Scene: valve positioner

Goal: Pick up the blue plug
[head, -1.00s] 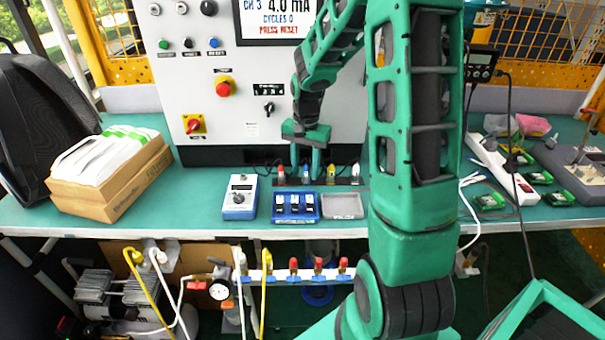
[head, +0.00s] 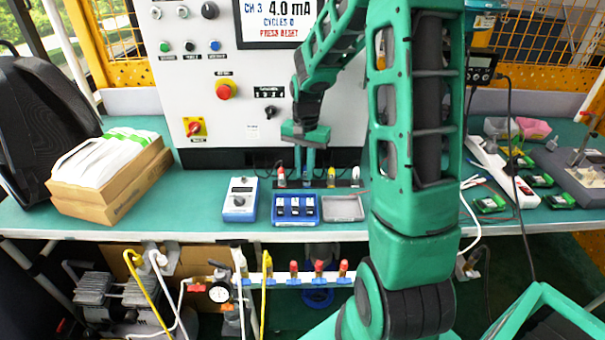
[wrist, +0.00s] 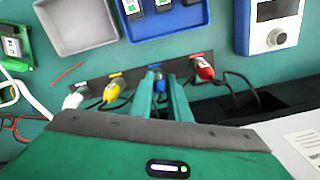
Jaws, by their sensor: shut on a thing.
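The blue plug (wrist: 158,79) shows in the wrist view between the two fingers of my gripper (wrist: 163,92), in a dark strip of plugs. My gripper is shut on it. In the head view my gripper (head: 309,163) points down at the strip in front of the grey cabinet, and its fingers mostly hide the blue plug. The red plug (wrist: 204,69) is on one side of it. The yellow plug (wrist: 109,94) and the white plug (wrist: 73,101) are on the other side. The blue plug appears to be still at its place in the strip.
A blue tray with dark modules (head: 296,221), an empty grey tray (head: 343,219) and a blue-and-white meter (head: 240,199) sit in front of the strip. The cabinet (head: 230,125) stands close behind. Thin cables run near the plugs.

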